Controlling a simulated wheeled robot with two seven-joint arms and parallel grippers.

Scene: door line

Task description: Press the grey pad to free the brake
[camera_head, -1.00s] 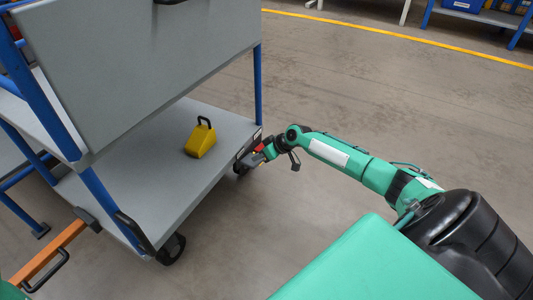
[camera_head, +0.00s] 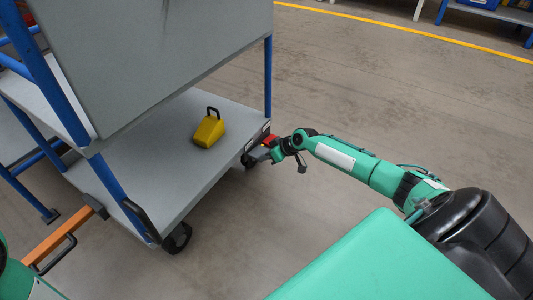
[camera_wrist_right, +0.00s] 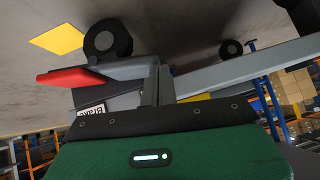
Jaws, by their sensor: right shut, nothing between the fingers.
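My right gripper (camera_head: 271,152) is shut and empty at the lower right corner of a grey cart (camera_head: 150,150). There a small red pedal (camera_head: 269,139) shows, and in the right wrist view the red pedal (camera_wrist_right: 75,77) sticks out to the left. Next to it is a grey surface (camera_wrist_right: 125,67) that looks like the grey pad. A label reading "Brake" (camera_wrist_right: 92,112) sits close by. The right fingers (camera_wrist_right: 155,86) overlap the grey part in that view; I cannot tell whether they touch it. My left gripper is out of view; only a green arm part shows at lower left.
A yellow block with a black handle (camera_head: 209,129) stands on the cart's lower shelf. Blue posts (camera_head: 268,75) and black wheels (camera_head: 177,238) bound the cart. An orange bar (camera_head: 55,236) juts out at lower left. The floor right of the cart is clear.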

